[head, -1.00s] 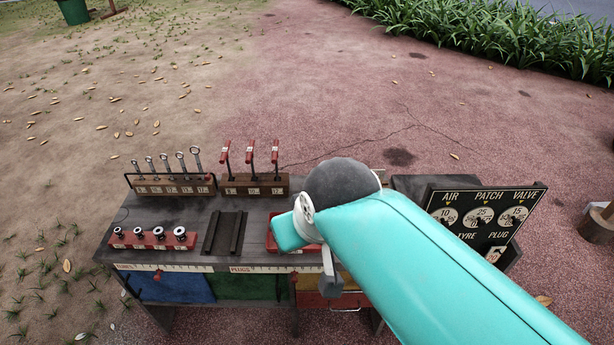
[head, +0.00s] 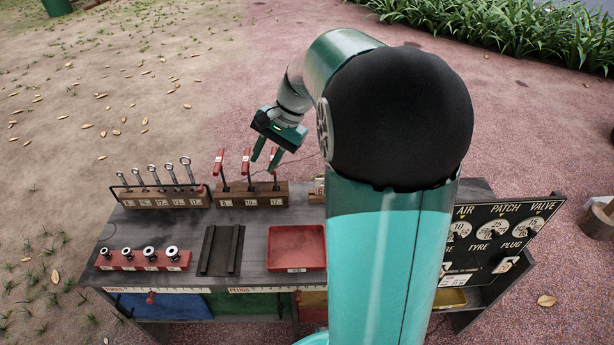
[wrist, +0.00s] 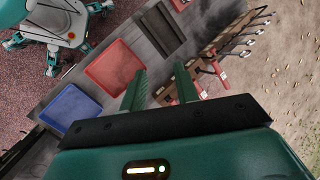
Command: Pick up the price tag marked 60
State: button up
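On the dark price board (head: 478,240) at the right of the head view, a pale tag (head: 506,266) hangs at the lower right. A second small pale label (head: 458,284) sits lower on the board. Their numbers are too small to read, so I cannot tell which is marked 60. My gripper (head: 267,160) is above the back of the cart, near the red-handled tools and well left of the board. In the wrist view its two fingers (wrist: 160,90) are apart with nothing held between them. The board is not identifiable in the wrist view.
The cart top holds a wrench rack (head: 165,200), a rack of red-handled tools (head: 252,198), a socket block (head: 143,262), black rails (head: 221,250) and a red tray (head: 296,248). A blue tray (wrist: 70,108) shows in the wrist view. My arm hides the cart's middle right.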

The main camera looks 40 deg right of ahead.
jog(key=w+d+f+m+y, duration=0.2)
jog(key=w+d+f+m, duration=0.15)
jog(key=d, duration=0.25)
jog(key=m+t+y, duration=0.4)
jog(key=m+t, duration=0.2)
jog(key=m, duration=0.4)
send_near(319, 185)
jog(key=x, duration=0.2)
jog(key=shift+w+a+f, duration=0.15)
jog(key=shift+a+f, duration=0.05)
jog(key=shift+f, duration=0.1)
jog(key=x, duration=0.7)
jog(key=shift+w+f, duration=0.15)
jog(key=shift+f, duration=0.1)
grip_shut()
